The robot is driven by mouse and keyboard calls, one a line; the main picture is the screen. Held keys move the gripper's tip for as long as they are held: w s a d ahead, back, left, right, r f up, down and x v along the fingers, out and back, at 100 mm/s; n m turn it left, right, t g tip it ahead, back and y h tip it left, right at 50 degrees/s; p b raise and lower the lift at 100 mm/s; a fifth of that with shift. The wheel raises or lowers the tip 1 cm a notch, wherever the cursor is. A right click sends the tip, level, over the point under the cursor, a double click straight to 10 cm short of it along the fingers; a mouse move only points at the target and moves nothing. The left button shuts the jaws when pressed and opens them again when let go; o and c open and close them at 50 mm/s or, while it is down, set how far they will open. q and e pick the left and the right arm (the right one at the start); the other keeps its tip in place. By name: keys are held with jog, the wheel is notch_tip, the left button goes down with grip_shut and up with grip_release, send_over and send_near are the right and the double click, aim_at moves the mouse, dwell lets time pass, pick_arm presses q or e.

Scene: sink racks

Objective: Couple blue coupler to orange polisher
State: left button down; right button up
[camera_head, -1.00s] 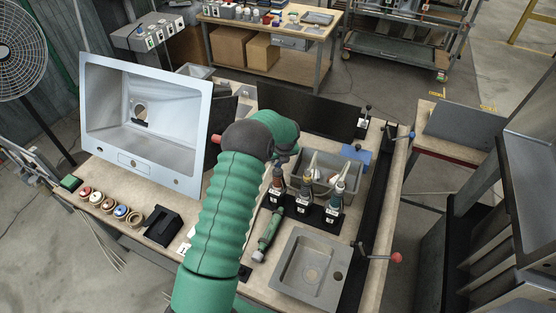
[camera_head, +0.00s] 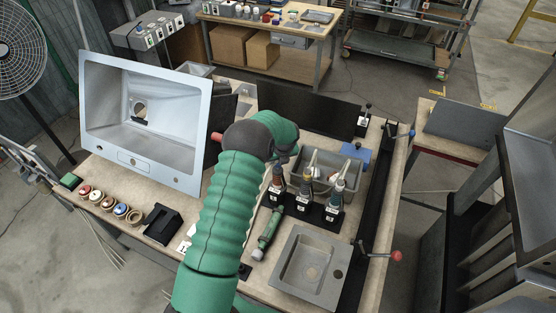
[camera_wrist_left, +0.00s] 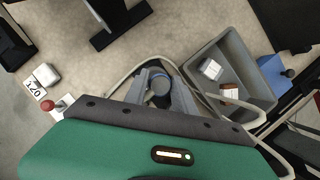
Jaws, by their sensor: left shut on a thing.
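My left arm reaches in across the head view, its wrist (camera_head: 275,132) over the back middle of the bench; its fingers are hidden there. In the left wrist view my left gripper (camera_wrist_left: 159,92) is shut on a small round blue-grey part (camera_wrist_left: 158,84), seemingly the blue coupler. A pale hose loops around the fingers. A left one (camera_head: 277,182) is reddish-brown, a right one (camera_head: 336,192) blue-grey. My right gripper is out of view.
A grey bin (camera_head: 340,166) stands behind the rack, also in the left wrist view (camera_wrist_left: 228,65). A green tool (camera_head: 267,236) lies before the rack. A sink (camera_head: 309,268) sits front right; an upright steel sink (camera_head: 146,110) stands left. Coloured round pieces line the left edge.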

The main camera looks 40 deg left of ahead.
pick_arm(q)
jog(key=shift+f+b, duration=0.45)
jog(key=shift+f, duration=0.45)
jog(key=c, duration=0.9)
grip_release()
jog(key=shift+c, duration=0.2)
jog(key=b+v, duration=0.3)
jog(key=v, duration=1.3)
jog(key=shift+d+r, duration=0.15)
jog(key=shift+r, duration=0.2)
jog(key=shift+s, duration=0.1)
